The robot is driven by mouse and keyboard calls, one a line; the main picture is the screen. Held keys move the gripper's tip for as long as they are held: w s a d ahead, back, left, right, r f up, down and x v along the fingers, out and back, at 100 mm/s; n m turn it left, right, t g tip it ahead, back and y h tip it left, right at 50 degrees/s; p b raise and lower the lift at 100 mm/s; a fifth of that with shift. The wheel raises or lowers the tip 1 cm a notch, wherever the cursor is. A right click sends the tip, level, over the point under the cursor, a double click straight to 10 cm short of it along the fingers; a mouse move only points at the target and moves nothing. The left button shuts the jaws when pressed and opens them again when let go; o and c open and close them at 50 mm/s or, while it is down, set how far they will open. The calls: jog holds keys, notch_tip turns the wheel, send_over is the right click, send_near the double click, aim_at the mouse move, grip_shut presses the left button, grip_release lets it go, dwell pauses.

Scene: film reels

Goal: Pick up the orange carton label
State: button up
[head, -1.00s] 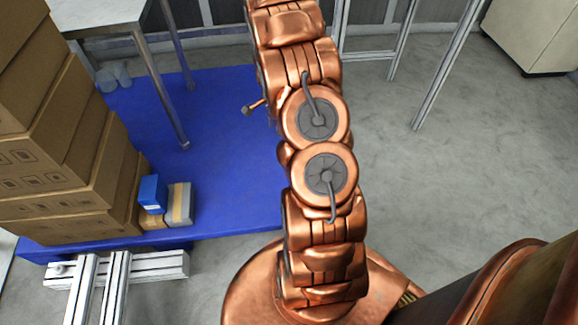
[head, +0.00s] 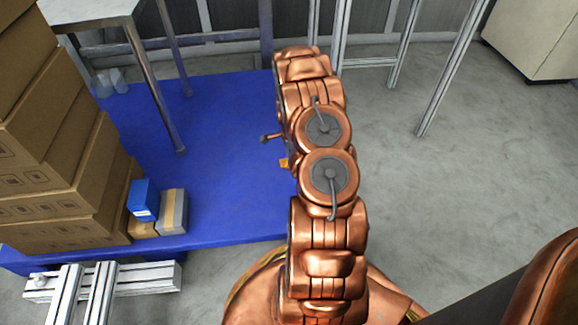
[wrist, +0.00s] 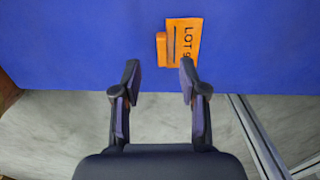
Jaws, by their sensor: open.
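The orange carton label (wrist: 184,44) lies on the blue platform (wrist: 80,50) in the wrist view, with dark lettering reading "LOT" and a further character. A smaller orange piece sits at its left side. My gripper (wrist: 158,78) is open and empty, with its fingertips just below the label in that view. The label is nearer the right finger. In the head view a small orange patch (head: 284,162) shows at the left edge of my arm; the rest is hidden behind the arm.
Brown cartons (head: 60,150) are stacked at the left of the platform. A blue box (head: 144,199) and a grey box (head: 173,212) stand beside them. Metal table legs (head: 155,80) rise at the back left. The platform's middle is clear.

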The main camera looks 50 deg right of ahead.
jog(key=f, duration=0.1)
jog(key=f+b, duration=0.1)
jog(key=f, duration=0.2)
jog(key=shift+w+a+f+b, duration=0.1)
jog(key=shift+w+f+b, duration=0.2)
jog(key=shift+b, duration=0.1)
jog(key=shift+r, duration=0.1)
grip_shut()
